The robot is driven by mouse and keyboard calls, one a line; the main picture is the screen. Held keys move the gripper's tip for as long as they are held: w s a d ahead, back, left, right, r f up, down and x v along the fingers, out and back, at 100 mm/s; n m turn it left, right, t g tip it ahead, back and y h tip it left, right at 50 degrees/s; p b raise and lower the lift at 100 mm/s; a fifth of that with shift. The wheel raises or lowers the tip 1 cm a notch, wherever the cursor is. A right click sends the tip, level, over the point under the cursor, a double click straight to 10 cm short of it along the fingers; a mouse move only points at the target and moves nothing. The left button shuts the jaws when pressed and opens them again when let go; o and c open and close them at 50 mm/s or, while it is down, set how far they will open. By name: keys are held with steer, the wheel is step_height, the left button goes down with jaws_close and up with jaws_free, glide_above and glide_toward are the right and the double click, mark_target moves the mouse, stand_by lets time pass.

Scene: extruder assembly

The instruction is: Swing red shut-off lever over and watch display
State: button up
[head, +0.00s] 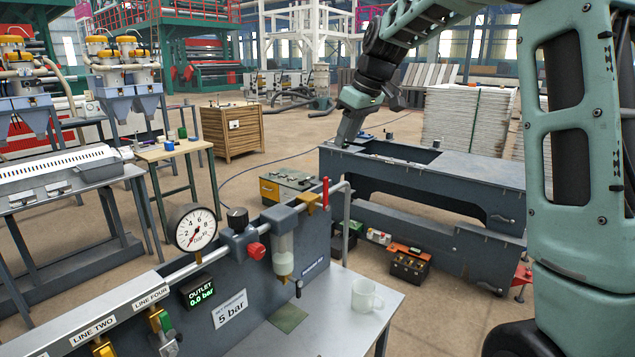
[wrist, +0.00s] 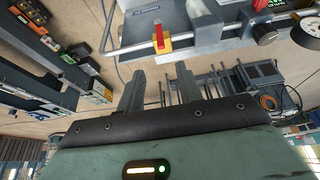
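The red shut-off lever (head: 326,191) stands upright on a brass-yellow valve (head: 309,202) at the right end of the pipe on the grey panel. In the wrist view the lever (wrist: 159,35) lies beyond my fingertips, roughly in line with the gap between them. My gripper (wrist: 159,74) is open and empty, with its two fingers apart. In the head view my gripper (head: 347,132) is up behind and right of the lever, clear of it. The display (head: 199,292) reads "OUTLET 0.0 bar" in green.
A round gauge (head: 193,228), a red knob (head: 257,251) and a filter bowl (head: 283,256) sit along the pipe. A white mug (head: 365,296) stands on the bench. A dark machine frame (head: 425,180) stands behind. There is open air above the lever.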

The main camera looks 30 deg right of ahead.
mark_target(327, 182)
steer(key=p+x, duration=0.3)
steer(key=x, duration=1.3)
steer(key=shift+s+p, duration=0.2)
steer(key=shift+p, duration=0.15)
jaws_close()
